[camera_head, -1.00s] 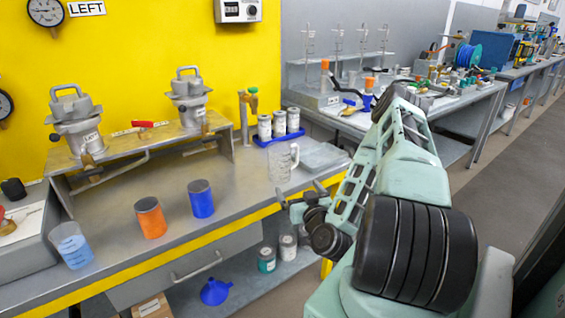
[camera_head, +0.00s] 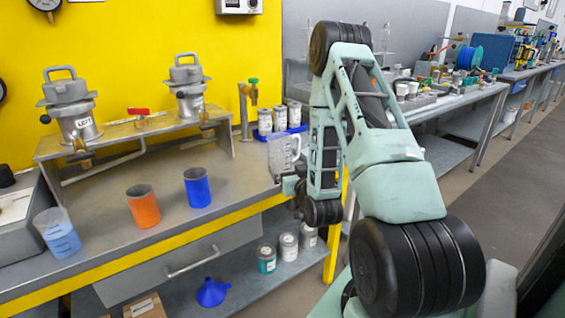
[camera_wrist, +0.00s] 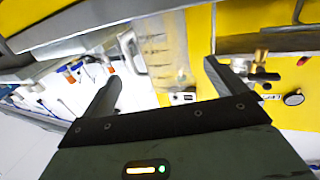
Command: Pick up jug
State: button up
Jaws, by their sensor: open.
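A clear measuring jug (camera_head: 280,154) with a handle on its right stands near the front right edge of the grey bench. My gripper (camera_head: 290,185) is at the bench edge, just in front of the jug, and partly covers its lower part. In the wrist view the jug (camera_wrist: 160,48) shows ahead of and between the two spread fingers, its handle towards the left finger. My gripper (camera_wrist: 161,72) is open with nothing held. Whether a finger touches the jug cannot be told.
A blue cup (camera_head: 198,188), an orange cup (camera_head: 143,207) and a beaker of blue liquid (camera_head: 57,233) stand left of the jug. Several labelled cans on a blue tray (camera_head: 294,131) stand behind it. A metal stand (camera_head: 140,132) carries two agitator vessels.

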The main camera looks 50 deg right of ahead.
aim_at(286, 158)
jog(key=p+x, duration=0.2)
jog(key=x, duration=0.2)
jog(key=shift+w+d+r, duration=0.1)
jog(key=shift+w, duration=0.1)
jog(key=shift+w+a+p+x, duration=0.15)
jog(key=shift+p+x, duration=0.35)
jog(key=shift+x, duration=1)
jog(key=shift+w+a+p+x, duration=0.15)
jog(key=shift+p+x, duration=0.3)
jog(key=shift+x, duration=1.05)
jog(key=shift+s+a, duration=0.1)
jog(key=c, duration=1.1)
